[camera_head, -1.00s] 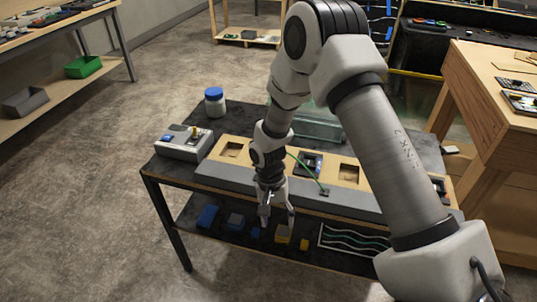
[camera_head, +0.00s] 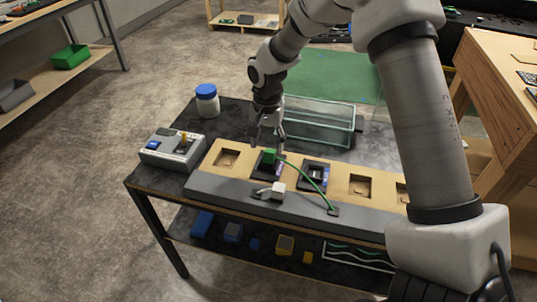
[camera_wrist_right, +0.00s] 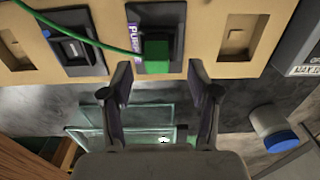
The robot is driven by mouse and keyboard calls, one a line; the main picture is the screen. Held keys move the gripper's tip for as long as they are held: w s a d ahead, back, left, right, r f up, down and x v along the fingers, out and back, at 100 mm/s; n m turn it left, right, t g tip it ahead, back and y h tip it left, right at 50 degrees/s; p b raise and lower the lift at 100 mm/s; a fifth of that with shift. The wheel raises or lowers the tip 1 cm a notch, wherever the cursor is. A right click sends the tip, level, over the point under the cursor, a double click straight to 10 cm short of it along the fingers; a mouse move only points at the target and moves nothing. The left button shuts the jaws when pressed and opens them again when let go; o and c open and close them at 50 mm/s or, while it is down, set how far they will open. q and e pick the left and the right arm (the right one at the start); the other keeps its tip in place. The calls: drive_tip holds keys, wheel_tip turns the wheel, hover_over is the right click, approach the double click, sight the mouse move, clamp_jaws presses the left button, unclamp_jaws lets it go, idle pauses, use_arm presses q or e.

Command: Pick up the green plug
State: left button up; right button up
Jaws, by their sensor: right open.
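The green plug (camera_head: 269,156) sits on a dark module (camera_head: 262,170) in the second recess from the left of the tan panel (camera_head: 238,174). A green cable (camera_head: 318,183) runs from it to a small dark block on the grey ledge. My right gripper (camera_head: 267,139) is just behind the plug. In the right wrist view the plug (camera_wrist_right: 156,56) lies ahead of and between the spread, empty fingertips (camera_wrist_right: 160,70). Whether a finger touches it I cannot tell. The module's label is partly visible, starting "PURP". My left gripper is not in view.
A grey box (camera_head: 172,150) with a blue button stands left, and a blue-lidded jar (camera_head: 207,101) behind it. A glass tank (camera_head: 320,120) stands behind the panel. A pale connector (camera_head: 278,190) lies in front of the plug. Another dark module (camera_head: 316,175) is to its right.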

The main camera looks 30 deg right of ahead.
sight(270, 152)
drive_tip(key=f, duration=0.2)
drive_tip(key=d+f, duration=0.1)
drive_tip(key=f, duration=0.2)
drive_tip(key=shift+w, duration=0.2)
drive_tip(key=shift+s+a+r, duration=0.1)
drive_tip(key=shift+s+a, duration=0.05)
drive_tip(key=shift+s+r, duration=0.1)
drive_tip(key=c, duration=0.3)
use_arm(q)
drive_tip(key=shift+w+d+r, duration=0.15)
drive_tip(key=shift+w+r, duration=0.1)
use_arm(e)
clamp_jaws()
